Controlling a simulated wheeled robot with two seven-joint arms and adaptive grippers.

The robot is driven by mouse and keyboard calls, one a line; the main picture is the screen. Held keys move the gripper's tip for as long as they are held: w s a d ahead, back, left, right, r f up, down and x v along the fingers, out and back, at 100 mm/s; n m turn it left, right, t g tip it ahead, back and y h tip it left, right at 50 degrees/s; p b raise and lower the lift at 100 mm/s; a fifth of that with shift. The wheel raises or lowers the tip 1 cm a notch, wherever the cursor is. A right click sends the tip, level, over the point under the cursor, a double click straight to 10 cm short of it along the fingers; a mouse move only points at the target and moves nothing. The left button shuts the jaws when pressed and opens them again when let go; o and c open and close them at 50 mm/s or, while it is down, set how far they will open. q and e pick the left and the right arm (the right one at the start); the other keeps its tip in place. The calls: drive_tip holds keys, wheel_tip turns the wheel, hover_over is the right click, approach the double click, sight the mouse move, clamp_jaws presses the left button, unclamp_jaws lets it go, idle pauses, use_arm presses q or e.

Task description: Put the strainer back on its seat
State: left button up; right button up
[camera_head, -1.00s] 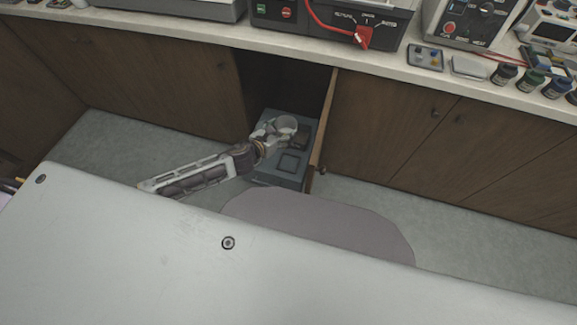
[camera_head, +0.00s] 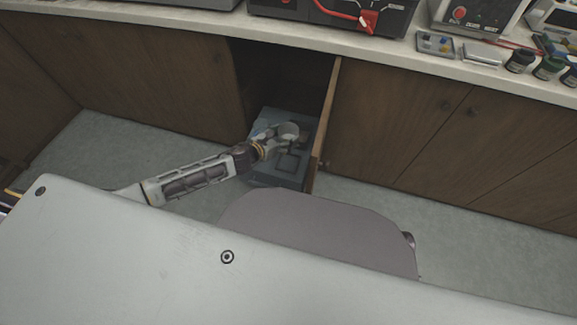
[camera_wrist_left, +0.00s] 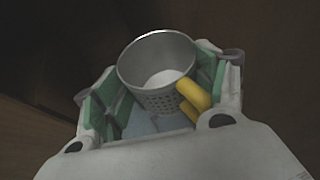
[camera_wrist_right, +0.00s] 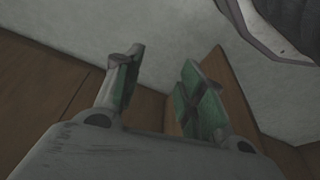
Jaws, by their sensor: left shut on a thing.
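The strainer (camera_wrist_left: 158,100) is a metal cup with a holed lower wall and a yellow part on its near right side. My left gripper (camera_head: 283,137) is shut on it, with a green-padded finger on each side in the left wrist view. In the head view the gripper is over a blue-grey unit (camera_head: 268,172) in an open cabinet bay. I cannot tell which part of the unit is the seat, or whether the strainer touches it. My right gripper (camera_wrist_right: 160,88) is open and empty in the right wrist view.
A wooden panel (camera_head: 326,125) stands close along the right side of the unit. Wooden cabinet fronts (camera_head: 150,75) flank the bay. The countertop above (camera_head: 400,62) carries machines, small trays and bottles. Grey floor (camera_head: 370,195) is clear in front.

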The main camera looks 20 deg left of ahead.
use_arm(q)
drive_tip(key=f+b, duration=0.1)
drive_tip(key=w+f+b, duration=0.1)
drive_tip(key=f, duration=0.1)
drive_tip(key=shift+a+f+b, duration=0.1)
drive_tip(key=shift+f+b, duration=0.2)
drive_tip(key=shift+b, duration=0.05)
drive_tip(key=f+b, duration=0.2)
drive_tip(key=f, duration=0.1)
drive_tip(key=shift+w+a+m+h+b, duration=0.1)
drive_tip(key=shift+w+m+h+b, duration=0.2)
drive_tip(key=shift+w+m+h, duration=0.1)
drive_tip(key=shift+m+g+h, duration=0.3)
drive_tip(key=shift+g, duration=0.1)
drive_tip(key=shift+w+a+f+b, duration=0.1)
drive_tip(key=shift+w+f+b, duration=0.15)
drive_tip(key=shift+f+b, duration=0.5)
drive_tip(key=shift+w+a+f+b, duration=0.1)
drive_tip(key=shift+w+f+b, duration=0.15)
drive_tip(key=shift+f+b, duration=0.5)
drive_tip(key=shift+w+a+f+b, duration=0.1)
drive_tip(key=shift+w+f+b, duration=0.15)
drive_tip(key=shift+f+b, duration=0.45)
use_arm(e)
drive_tip(key=a+t+y, duration=0.2)
drive_tip(key=a+y, duration=0.1)
drive_tip(key=a, duration=0.4)
drive_tip(key=shift+s+a+f+t, duration=0.3)
drive_tip(key=shift+s+f+t, duration=0.05)
drive_tip(key=shift+s+t, duration=0.1)
